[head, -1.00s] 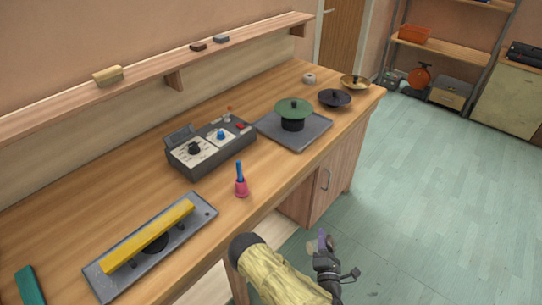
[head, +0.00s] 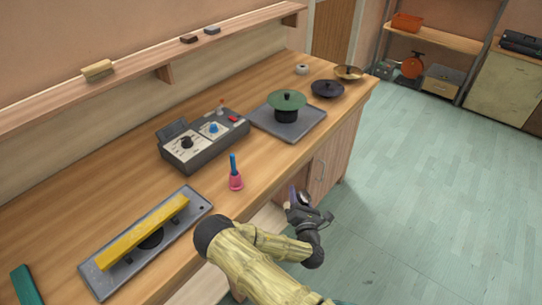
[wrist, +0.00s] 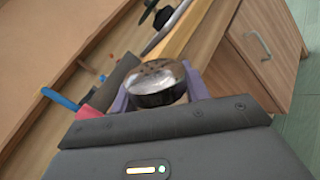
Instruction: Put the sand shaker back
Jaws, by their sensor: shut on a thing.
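My gripper (head: 298,198) is in front of the bench's front edge, to the right of the pink and blue handbell (head: 235,180). In the wrist view my gripper (wrist: 158,90) has its purple fingers on both sides of a short round thing, the sand shaker (wrist: 157,88), with a dark side and a pale, shiny, speckled top. In the head view the shaker is small and mostly hidden by the fingers. I cannot tell its exact tilt.
The wooden bench (head: 120,180) holds a grey control box (head: 205,145), a green cymbal on a grey plate (head: 290,125), a black disc (head: 327,89), a brass bowl (head: 348,73) and a yellow bar on a plate (head: 145,235). Bench wood between handbell and grey plate is clear.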

